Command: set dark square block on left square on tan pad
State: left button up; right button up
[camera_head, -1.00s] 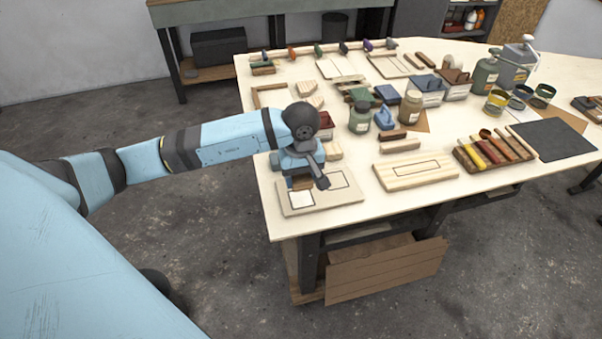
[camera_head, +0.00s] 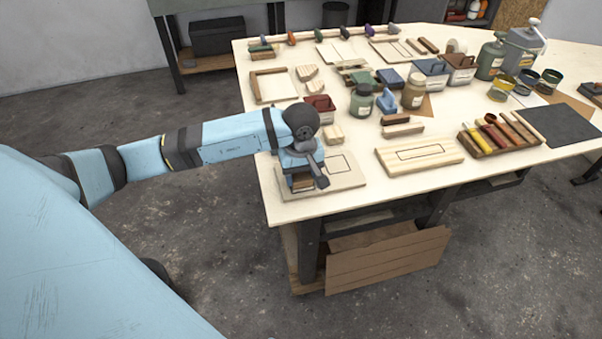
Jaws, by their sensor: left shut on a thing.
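The tan pad (camera_head: 352,184) lies at the near left corner of the workbench. An outlined square (camera_head: 341,164) shows on its right part. My left gripper (camera_head: 303,184) points down over the left part of the pad and is shut on the dark square block (camera_head: 301,182). Only a small brown part of the block shows between the fingers. The gripper and block hide the pad's left square. I cannot tell whether the block touches the pad. My right gripper is out of view.
Light wood blocks (camera_head: 333,134) and a red box (camera_head: 319,108) stand just behind the pad. A wooden board with an outlined rectangle (camera_head: 419,155) lies to its right. Jars, tools and a dark mat (camera_head: 559,125) fill the bench farther right. Bare bench lies in front of the pad.

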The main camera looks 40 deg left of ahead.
pick_arm(q)
jog(key=shift+d+b, duration=0.1)
jog(key=shift+b, duration=0.2)
dwell(0.5)
dwell(0.4)
jog(key=o, duration=1)
notch_tip(320, 180, up, 14)
jog(key=shift+f+b, duration=0.1)
jog(key=shift+b, duration=0.35)
